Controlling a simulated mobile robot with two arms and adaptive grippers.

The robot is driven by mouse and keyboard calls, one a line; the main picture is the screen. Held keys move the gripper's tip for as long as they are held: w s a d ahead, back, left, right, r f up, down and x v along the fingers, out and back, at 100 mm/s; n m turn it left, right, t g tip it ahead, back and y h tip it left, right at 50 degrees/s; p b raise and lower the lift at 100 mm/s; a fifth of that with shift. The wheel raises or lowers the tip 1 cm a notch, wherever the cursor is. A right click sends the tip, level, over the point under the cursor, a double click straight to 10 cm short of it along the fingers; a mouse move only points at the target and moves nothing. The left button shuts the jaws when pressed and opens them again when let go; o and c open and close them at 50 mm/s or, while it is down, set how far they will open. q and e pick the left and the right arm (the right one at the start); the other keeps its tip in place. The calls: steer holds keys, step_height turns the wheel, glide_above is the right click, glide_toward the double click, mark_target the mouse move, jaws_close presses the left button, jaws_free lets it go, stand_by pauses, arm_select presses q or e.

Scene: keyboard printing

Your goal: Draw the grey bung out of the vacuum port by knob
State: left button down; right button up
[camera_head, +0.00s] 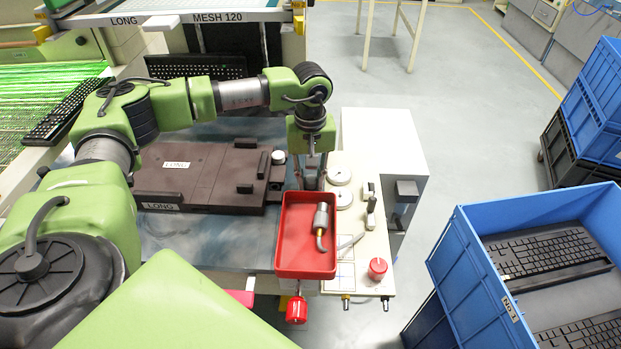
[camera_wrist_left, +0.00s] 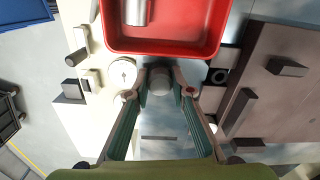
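My left gripper (camera_head: 312,172) points down beside the far end of the red tray (camera_head: 282,262). In the left wrist view its fingertips (camera_wrist_left: 164,84) close in on both sides of the small grey knob of the bung (camera_wrist_left: 160,78), with no clear gap. The gripper and arm hide the bung in the head view. The vacuum port under the bung is hidden, so I cannot tell how deep the bung sits. My right gripper is in neither view.
Round gauges (camera_head: 340,174), switches and a red knob (camera_head: 377,267) stand on the cream panel to the right. The dark LONG fixture (camera_head: 205,178) lies left. Blue crates (camera_head: 452,262) stand at right.

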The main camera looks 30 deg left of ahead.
mark_target(311, 177)
arm_select(q)
steer(key=c, duration=2.7)
jaws_free()
jaws_close()
steer(key=shift+w+a+r+p, duration=0.1)
steer(key=shift+w+r+p, duration=0.25)
steer(key=shift+r+p, duration=0.4)
steer(key=shift+r, duration=0.4)
steer(key=shift+s+r, duration=0.2)
steer(key=shift+r, duration=0.15)
steer(key=shift+s+r, duration=0.2)
steer(key=shift+s, duration=0.05)
steer(key=shift+w+f, duration=0.2)
steer(key=shift+f, duration=0.05)
steer(key=shift+s+r+p, duration=0.1)
steer(key=shift+r+p, duration=1.25)
steer(key=shift+r, duration=0.65)
